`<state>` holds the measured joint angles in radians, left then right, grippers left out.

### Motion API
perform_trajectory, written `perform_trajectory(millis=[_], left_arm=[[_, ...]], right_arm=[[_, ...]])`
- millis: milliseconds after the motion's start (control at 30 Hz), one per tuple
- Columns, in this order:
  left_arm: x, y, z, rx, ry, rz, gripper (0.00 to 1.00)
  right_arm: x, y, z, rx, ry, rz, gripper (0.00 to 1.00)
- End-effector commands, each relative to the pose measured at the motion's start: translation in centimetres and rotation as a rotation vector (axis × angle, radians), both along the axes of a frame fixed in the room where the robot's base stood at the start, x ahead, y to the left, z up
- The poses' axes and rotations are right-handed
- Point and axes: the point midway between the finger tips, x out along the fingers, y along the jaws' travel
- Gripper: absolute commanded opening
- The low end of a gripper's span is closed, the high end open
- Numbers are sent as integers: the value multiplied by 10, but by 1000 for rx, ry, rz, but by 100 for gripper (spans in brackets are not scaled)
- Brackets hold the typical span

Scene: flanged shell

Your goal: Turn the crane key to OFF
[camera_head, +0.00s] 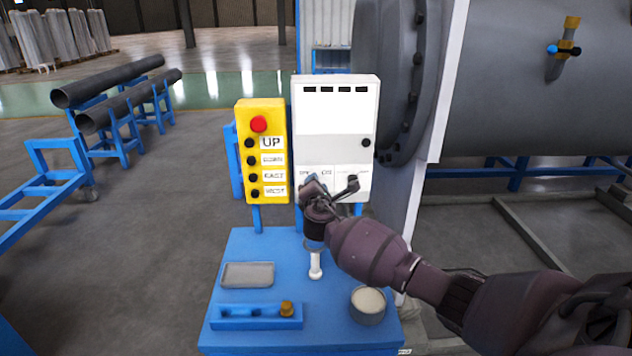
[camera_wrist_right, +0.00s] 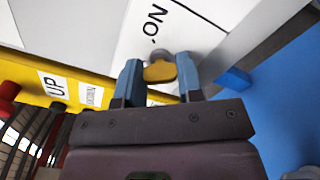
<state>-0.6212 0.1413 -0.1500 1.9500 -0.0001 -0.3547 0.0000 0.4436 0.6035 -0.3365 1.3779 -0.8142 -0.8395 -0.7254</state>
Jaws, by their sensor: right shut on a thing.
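The white control box (camera_head: 336,120) stands upright behind the blue bench. My right gripper (camera_head: 314,186) reaches the lower left of its front face. In the right wrist view, the blue fingers of my right gripper (camera_wrist_right: 160,76) are shut on the yellow crane key (camera_wrist_right: 160,71), which sits in front of a grey round lock (camera_wrist_right: 160,56). An "ON" label (camera_wrist_right: 157,15) is close to the lock. No OFF label is readable. In the head view the key is hidden by my gripper. My left gripper is not in view.
A black lever (camera_head: 350,187) sticks out just right of my right gripper. A yellow pendant (camera_head: 262,150) with a red button stands to the left. The blue bench (camera_head: 240,250) carries a grey tray (camera_head: 248,275), a round bowl (camera_head: 369,305) and a blue holder (camera_head: 256,317).

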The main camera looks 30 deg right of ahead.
Motion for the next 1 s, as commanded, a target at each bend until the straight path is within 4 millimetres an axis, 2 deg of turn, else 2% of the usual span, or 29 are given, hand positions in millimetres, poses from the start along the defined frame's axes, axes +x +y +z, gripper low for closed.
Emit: perform_trajectory(millis=[333,833,867,1000], left_arm=[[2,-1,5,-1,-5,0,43],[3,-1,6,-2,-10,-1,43],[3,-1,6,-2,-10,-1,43],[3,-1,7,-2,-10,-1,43]], right_arm=[[0,0,-1,-107,67,-1,10],[0,0,-1,-122,75,-1,10],[0,0,-1,-122,75,-1,36],[0,0,-1,-122,75,-1,57]])
